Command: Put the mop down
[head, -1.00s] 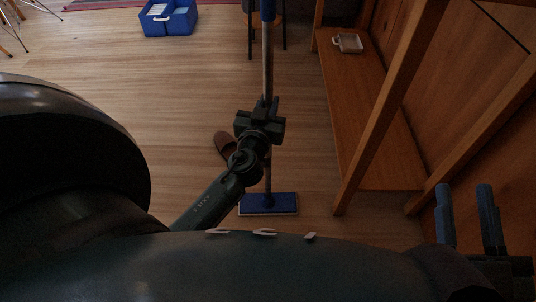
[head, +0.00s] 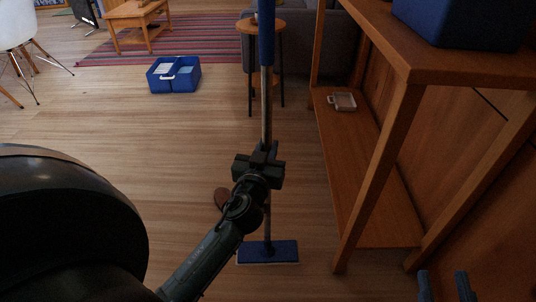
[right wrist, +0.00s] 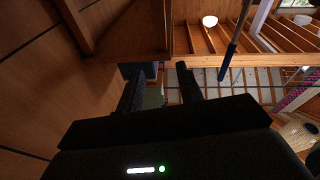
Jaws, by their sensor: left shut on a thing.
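The mop stands upright, with a blue handle grip (head: 266,38), a metal pole and a flat blue head (head: 268,252) that appears to rest flat on the wooden floor. My left gripper (head: 260,162) is shut around the pole at about mid-height. A blue and metal pole that looks like the mop's also shows in the right wrist view (right wrist: 229,58). My right gripper (head: 446,288) is at the bottom right of the head view, its two fingers apart with nothing between them. Its fingers also show in the right wrist view (right wrist: 162,88).
A wooden shelf unit (head: 372,205) stands right of the mop, with a small white container (head: 342,102) on its lower board and a blue box (head: 460,20) on top. A stool (head: 262,28) stands behind the pole.

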